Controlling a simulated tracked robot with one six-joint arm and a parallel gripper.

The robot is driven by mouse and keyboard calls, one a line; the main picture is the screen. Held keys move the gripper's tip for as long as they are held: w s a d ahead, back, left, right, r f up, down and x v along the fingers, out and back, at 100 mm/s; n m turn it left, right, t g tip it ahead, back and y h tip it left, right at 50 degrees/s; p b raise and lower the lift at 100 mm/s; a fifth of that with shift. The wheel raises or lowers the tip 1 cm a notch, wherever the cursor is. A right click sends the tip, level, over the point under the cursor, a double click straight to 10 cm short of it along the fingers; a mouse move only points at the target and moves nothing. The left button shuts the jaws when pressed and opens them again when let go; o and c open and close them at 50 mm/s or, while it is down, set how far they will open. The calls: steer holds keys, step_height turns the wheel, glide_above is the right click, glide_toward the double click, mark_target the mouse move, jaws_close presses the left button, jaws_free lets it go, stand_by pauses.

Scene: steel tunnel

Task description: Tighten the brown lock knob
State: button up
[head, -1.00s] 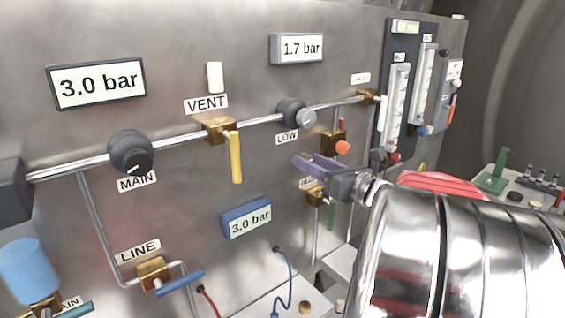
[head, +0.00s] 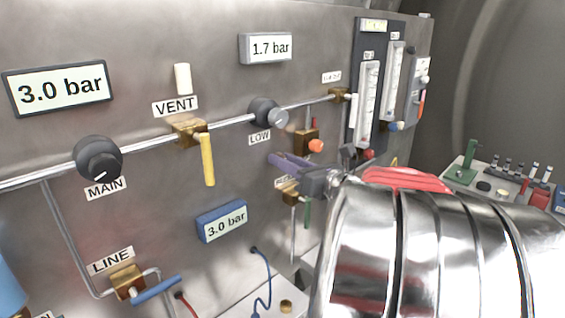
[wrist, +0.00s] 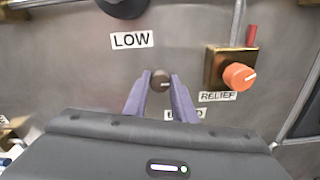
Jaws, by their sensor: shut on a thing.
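The brown lock knob (wrist: 160,83) is small, round and dark brown, with a pale mark on its face. It sits on the steel panel below the LOW label in the wrist view. My gripper (wrist: 160,78) has its two purple fingers on either side of the knob, shut on it. In the head view my gripper (head: 276,160) reaches the panel below the LOW regulator. The knob cannot be made out there, hidden by the fingers. A label under the knob is partly covered by the right finger.
The orange RELIEF knob (wrist: 239,76) on its brass block is close on the right. The black LOW regulator (head: 266,113) is just above. The yellow VENT lever (head: 207,160) hangs to the left, beside a blue-framed 3.0 bar display (head: 222,221). Flow tubes (head: 369,100) stand at right.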

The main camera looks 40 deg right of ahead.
steer(key=shift+n, duration=0.5)
steer(key=n, duration=1.7)
steer(key=shift+a+f, duration=0.2)
stand_by(0.3)
steer(key=o, duration=1)
steer(key=shift+o, duration=0.2)
steer(key=shift+s, duration=0.1)
steer(key=s, duration=1.3)
steer(key=shift+s+d, duration=0.25)
steer(key=shift+s, duration=0.1)
